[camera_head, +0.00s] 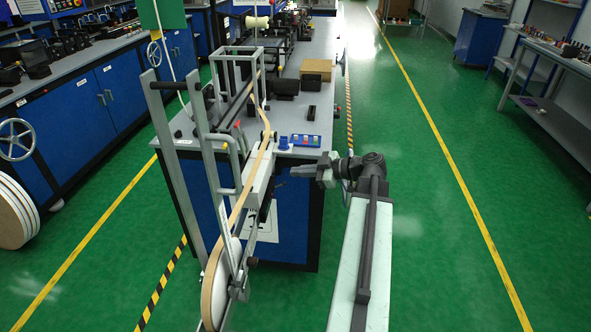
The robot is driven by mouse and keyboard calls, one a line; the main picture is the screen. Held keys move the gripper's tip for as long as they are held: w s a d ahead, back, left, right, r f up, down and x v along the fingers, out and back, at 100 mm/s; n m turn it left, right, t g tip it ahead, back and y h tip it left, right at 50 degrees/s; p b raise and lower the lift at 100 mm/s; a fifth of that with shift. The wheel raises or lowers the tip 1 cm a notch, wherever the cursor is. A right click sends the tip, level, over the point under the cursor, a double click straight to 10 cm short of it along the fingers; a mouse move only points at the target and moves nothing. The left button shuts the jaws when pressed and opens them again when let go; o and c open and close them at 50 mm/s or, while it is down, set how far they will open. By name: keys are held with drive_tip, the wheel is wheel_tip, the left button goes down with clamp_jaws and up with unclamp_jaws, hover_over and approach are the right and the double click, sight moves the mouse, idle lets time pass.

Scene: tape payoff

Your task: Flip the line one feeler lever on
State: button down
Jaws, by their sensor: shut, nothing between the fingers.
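The tape payoff stands at the near end of the bench, with a tan tape (250,172) running from a large reel (220,285) up through grey metal guides (262,165). My gripper (293,171) is shut and empty. It points left, by the near right corner of the bench, a little right of the tape and guides. I cannot tell whether it touches anything.
A blue block with coloured buttons (306,140) lies on the bench (325,110) just behind my gripper. A tan box (316,69) stands farther back. Blue cabinets (130,90) line the left. The green floor (440,230) to the right is clear.

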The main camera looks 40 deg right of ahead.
drive_tip(key=s+d+r+p, duration=0.2)
drive_tip(key=s+r+p, duration=0.1)
drive_tip(key=s+r, duration=0.1)
drive_tip(key=shift+v, duration=1.05)
drive_tip(key=shift+f, duration=0.15)
